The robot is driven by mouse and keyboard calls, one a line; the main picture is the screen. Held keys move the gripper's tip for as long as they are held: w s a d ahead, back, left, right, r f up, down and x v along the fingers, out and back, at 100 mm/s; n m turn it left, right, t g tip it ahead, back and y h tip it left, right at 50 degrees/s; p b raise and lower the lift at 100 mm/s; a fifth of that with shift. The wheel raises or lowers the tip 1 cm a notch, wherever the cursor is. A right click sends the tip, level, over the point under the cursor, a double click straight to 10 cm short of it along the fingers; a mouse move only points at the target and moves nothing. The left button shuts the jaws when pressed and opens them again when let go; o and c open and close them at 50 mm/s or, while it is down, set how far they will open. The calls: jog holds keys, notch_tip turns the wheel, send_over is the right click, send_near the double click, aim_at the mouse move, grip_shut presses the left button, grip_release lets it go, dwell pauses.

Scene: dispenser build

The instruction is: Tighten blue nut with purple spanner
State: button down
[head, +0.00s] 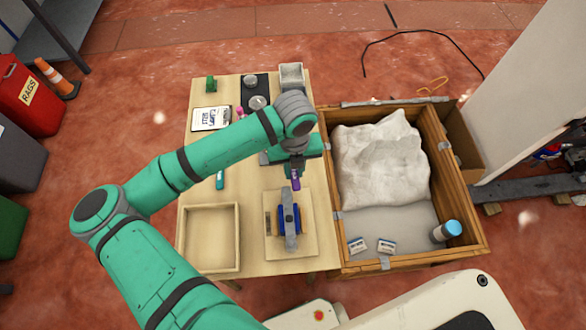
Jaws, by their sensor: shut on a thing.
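My gripper (293,168) hangs over the right part of the wooden table and is shut on a small purple tool, which looks like the purple spanner (296,182). Below it in the picture, a blue-and-grey assembly (289,220) sits on a light wooden board (306,240). The blue nut cannot be told apart from the other blue parts at this size. The spanner's tip is near the top end of the assembly; I cannot tell whether they touch. My arm hides part of the table behind the gripper.
An empty wooden tray (236,240) lies at the table's front left. A teal tool (220,180), a sign (210,116), a grey bin (291,74) and a dark mat (255,86) are also on the table. A large wooden crate (328,160) with a white sack (380,160) stands close on the right.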

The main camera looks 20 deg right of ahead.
jog(key=shift+r, duration=0.15)
jog(key=shift+r, duration=1.85)
